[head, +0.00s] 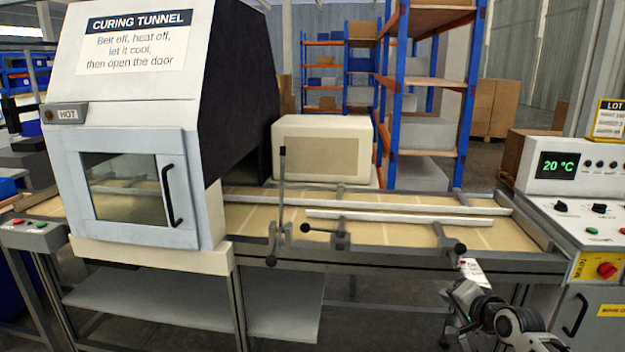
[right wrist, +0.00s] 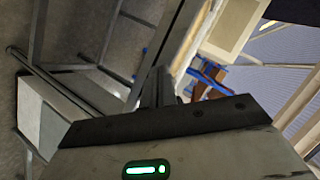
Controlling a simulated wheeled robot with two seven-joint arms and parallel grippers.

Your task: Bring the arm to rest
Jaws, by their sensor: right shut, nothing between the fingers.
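My right gripper (head: 458,308) is low at the right of the head view, in front of the conveyor's front rail and beside the control cabinet. In the right wrist view its dark fingers (right wrist: 158,88) are together with nothing between them. My left gripper is in neither view. The curing tunnel (head: 135,75) stands at the left over the belt, with its windowed door (head: 125,188) shut. A small plate on it reads HOT (head: 67,115).
The conveyor belt (head: 390,233) runs rightward from the tunnel, with levers (head: 281,205) on its front rail. The control cabinet (head: 575,190) at right shows 20 °C and has a red main switch (head: 606,270). A lower shelf (head: 190,300) is bare.

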